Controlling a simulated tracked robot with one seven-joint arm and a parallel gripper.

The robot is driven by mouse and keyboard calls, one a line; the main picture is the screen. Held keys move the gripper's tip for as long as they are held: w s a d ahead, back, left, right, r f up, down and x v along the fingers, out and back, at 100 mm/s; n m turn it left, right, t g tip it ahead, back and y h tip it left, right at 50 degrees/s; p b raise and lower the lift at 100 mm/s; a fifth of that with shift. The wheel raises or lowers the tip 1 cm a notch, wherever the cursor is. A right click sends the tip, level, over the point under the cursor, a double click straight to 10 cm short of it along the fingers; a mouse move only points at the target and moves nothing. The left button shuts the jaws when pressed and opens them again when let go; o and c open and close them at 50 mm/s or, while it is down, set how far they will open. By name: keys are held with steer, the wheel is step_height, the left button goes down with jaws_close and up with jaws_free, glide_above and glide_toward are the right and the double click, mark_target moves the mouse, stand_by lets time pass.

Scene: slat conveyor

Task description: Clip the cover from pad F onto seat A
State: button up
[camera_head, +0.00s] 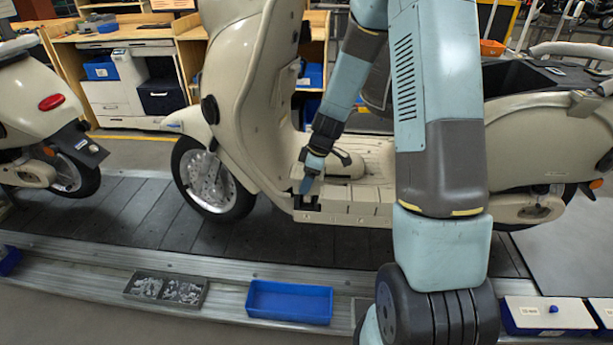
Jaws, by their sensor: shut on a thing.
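My gripper (307,197) is at the front end of the cream scooter's footboard (350,208), low between the front shield and the seat body. It points down, with its dark fingers close to the footboard's side edge. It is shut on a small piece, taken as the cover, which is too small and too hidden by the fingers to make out. Cream blocks line the footboard edge right of the gripper. A dark gap shows around the fingers. No letters for pad F or seat A can be read, so I cannot tell which place is which.
The scooter stands on the dark slat conveyor (130,210). A second scooter (40,110) is at left. Along the front rail are a grey tray (165,288) of small metal parts, an empty blue tray (290,302) and a white-lidded box (550,314). My arm hides the scooter's middle.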

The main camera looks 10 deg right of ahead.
steer(key=shift+f, duration=2.6)
steer(key=shift+f, duration=0.55)
stand_by(0.7)
steer(key=o, duration=1.1)
steer(key=shift+c, duration=0.2)
steer(key=shift+r, duration=0.1)
